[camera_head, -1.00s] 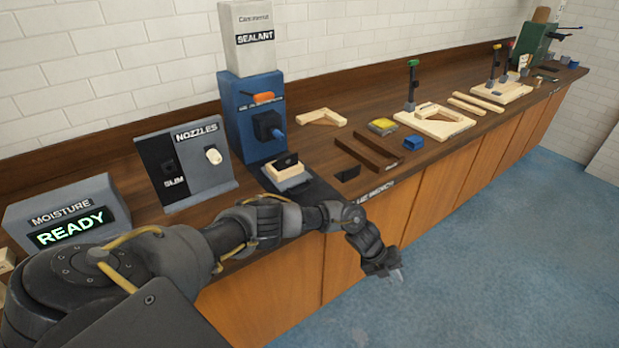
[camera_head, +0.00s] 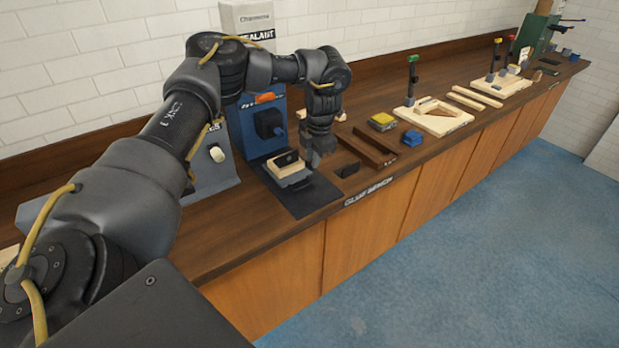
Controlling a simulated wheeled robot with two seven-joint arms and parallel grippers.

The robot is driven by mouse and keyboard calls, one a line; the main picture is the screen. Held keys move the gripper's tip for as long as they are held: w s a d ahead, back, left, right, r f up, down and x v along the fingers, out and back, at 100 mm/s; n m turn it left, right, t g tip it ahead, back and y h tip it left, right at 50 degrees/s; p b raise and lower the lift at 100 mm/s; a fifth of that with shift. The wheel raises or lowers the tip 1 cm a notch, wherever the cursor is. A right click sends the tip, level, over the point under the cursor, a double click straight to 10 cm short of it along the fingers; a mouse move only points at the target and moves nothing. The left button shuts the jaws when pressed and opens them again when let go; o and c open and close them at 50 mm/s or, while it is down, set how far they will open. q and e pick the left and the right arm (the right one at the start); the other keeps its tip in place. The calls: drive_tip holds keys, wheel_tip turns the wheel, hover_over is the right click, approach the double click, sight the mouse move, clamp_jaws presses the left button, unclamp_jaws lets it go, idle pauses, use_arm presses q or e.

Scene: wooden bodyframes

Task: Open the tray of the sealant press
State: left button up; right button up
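The sealant press (camera_head: 250,130) is a blue machine with an orange lever, a black nozzle block and a white box labelled SEALANT on top, partly hidden by my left arm. At its foot lies the dark tray (camera_head: 309,197) with a pale wooden block (camera_head: 283,171) and a black upright piece (camera_head: 287,158) on it. My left gripper (camera_head: 314,163) points down just right of the wooden block, close to the tray's right side. Its fingers are small and dark, so I cannot tell whether they are open or touching anything. My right gripper is not in view.
A grey nozzle stand (camera_head: 212,178) is left of the press, mostly behind my arm.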

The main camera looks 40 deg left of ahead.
sight(309, 183)
use_arm(q)
drive_tip(key=f, duration=0.3)
drive_tip(key=a+f+p, duration=0.1)
drive_tip(key=f, duration=0.2)
drive_tip(key=f+p, duration=0.1)
drive_tip(key=f, duration=0.2)
drive_tip(key=shift+w+a+f, duration=0.3)
drive_tip(key=shift+a, duration=0.1)
clamp_jaws()
